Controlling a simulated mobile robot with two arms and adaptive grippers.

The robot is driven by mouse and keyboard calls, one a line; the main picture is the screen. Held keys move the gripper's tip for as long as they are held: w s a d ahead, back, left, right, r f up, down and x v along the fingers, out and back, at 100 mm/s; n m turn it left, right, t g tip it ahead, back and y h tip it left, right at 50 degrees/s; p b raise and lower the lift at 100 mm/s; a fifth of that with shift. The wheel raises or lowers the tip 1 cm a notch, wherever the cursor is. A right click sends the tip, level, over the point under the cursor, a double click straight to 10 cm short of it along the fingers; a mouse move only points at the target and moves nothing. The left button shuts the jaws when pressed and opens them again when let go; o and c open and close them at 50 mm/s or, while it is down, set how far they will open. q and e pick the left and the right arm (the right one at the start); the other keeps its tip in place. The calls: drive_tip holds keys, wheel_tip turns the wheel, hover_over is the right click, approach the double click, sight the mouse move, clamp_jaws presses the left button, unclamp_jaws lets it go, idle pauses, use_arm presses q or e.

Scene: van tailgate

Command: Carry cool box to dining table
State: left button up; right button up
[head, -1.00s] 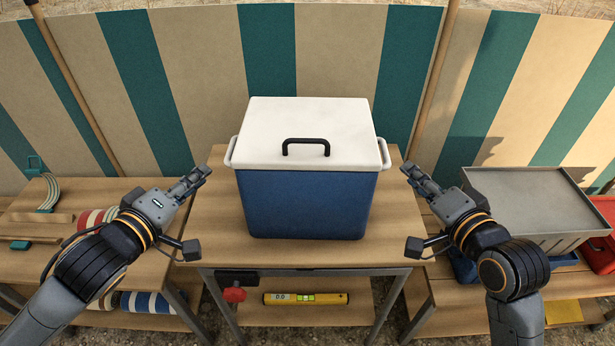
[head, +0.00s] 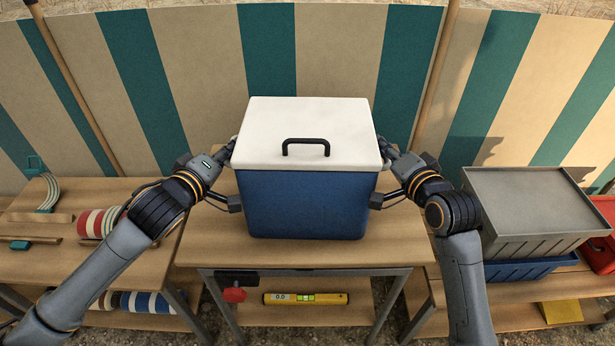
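The cool box (head: 305,203) has a blue body, a white lid and a black handle on top. It stands upright on the middle wooden table. White side handles stick out at its upper left and right. My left gripper (head: 229,152) is at its left side, at the side handle. My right gripper (head: 386,150) is at its right side, at the other side handle. The fingertips are partly hidden against the box, so I cannot tell whether they are closed on the handles. No dining table can be made out for certain.
A striped windbreak (head: 340,45) stands close behind. A left bench (head: 85,262) holds rolled webbing and small items. A grey bin (head: 530,205) and red containers stand at the right. A yellow spirit level (head: 330,298) lies on the shelf below.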

use_arm(q)
clamp_jaws()
use_arm(e)
clamp_jaws()
